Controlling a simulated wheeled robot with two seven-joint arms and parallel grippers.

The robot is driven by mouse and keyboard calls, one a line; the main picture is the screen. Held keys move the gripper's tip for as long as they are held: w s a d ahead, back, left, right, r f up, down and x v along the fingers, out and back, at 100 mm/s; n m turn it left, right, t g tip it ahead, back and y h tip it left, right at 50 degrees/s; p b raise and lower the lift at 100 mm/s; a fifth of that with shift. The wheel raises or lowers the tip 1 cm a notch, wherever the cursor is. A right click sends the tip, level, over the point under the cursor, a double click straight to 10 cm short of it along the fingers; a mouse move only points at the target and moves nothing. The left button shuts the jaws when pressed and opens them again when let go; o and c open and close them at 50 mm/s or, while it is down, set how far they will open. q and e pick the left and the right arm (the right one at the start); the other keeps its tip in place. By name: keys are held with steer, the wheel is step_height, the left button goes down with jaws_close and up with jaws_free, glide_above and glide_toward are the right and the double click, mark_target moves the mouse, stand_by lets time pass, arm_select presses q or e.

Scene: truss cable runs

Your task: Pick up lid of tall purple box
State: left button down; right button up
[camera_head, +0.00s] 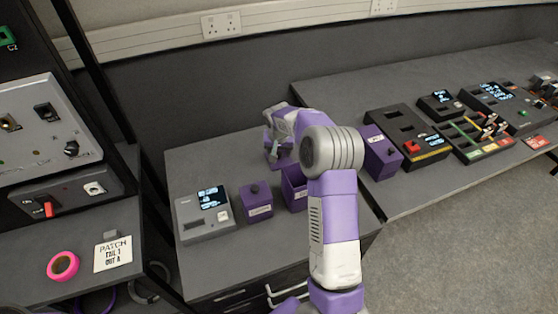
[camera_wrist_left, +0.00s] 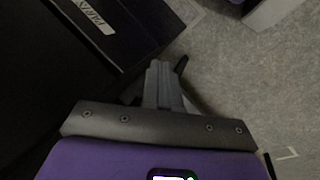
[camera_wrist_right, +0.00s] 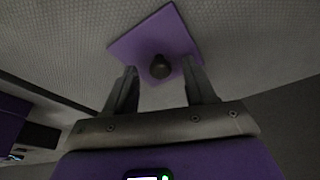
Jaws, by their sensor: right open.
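In the right wrist view a square purple lid (camera_wrist_right: 150,30) with a dark round knob (camera_wrist_right: 160,67) is just beyond my right gripper (camera_wrist_right: 160,85). The fingers are open and the knob shows between their tips, with no grip on it. I cannot tell what the lid rests on. In the head view my right gripper (camera_head: 271,148) is behind an open purple box (camera_head: 294,194), partly hidden by my arm. A taller purple box (camera_head: 381,155) with a label stands right of my arm. My left gripper (camera_wrist_left: 165,85) shows only in its wrist view, fingers together and empty.
A small purple box (camera_head: 257,203) with a knobbed lid stands beside a grey device (camera_head: 205,214) on the desk. Black devices (camera_head: 405,138) fill the right desk. A rack with a grey panel (camera_head: 38,130) and pink tape (camera_head: 62,266) is on the left.

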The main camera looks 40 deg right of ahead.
steer(key=shift+f, duration=0.25)
steer(key=shift+w, duration=0.1)
jaws_close()
steer(key=shift+r, duration=0.1)
